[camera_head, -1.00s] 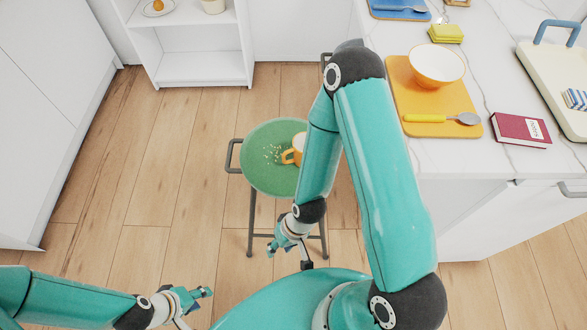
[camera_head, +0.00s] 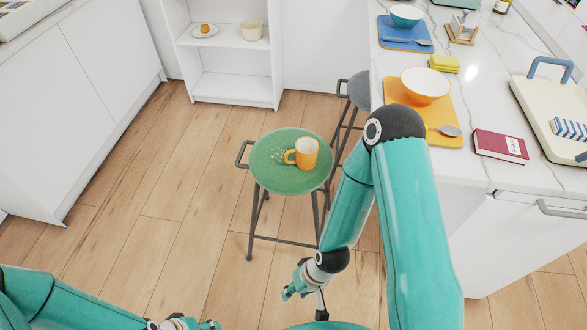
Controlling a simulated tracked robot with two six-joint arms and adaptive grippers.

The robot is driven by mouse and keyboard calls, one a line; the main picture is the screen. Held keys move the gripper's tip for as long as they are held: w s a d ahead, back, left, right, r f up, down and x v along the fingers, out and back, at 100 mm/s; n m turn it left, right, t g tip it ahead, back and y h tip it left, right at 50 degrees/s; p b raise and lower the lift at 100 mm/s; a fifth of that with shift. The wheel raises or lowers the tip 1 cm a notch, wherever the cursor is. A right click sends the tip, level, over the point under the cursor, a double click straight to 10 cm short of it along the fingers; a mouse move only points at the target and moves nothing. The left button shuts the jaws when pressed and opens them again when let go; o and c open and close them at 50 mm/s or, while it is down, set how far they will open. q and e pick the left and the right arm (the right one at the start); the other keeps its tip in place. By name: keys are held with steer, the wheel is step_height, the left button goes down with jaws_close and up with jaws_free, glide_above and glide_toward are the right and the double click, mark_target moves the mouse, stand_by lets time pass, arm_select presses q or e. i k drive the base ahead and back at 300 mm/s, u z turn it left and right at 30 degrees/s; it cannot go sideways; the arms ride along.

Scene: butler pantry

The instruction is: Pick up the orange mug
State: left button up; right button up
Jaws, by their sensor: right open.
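The orange mug (camera_head: 307,154) stands upright on the green seat of a stool (camera_head: 287,181), right of the seat's middle, with its handle to the left. It is in full view. Pale crumbs lie on the seat to the left of the mug. My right gripper (camera_head: 288,293) is open and empty, low in front of the stool and well apart from the mug. My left gripper (camera_head: 213,325) shows only partly at the bottom edge, so its fingers cannot be judged.
The counter (camera_head: 490,120) at right bears an orange bowl (camera_head: 425,86) on a yellow mat, a red book (camera_head: 500,146) and a cream tray (camera_head: 530,100). A grey stool (camera_head: 359,92) stands behind the green one. A white shelf (camera_head: 235,87) is at the back. Floor left of the stool is clear.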

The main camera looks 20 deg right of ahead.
mark_target(306, 150)
steer(key=z, duration=0.2)
steer(key=i, duration=0.9)
steer(key=u, duration=0.1)
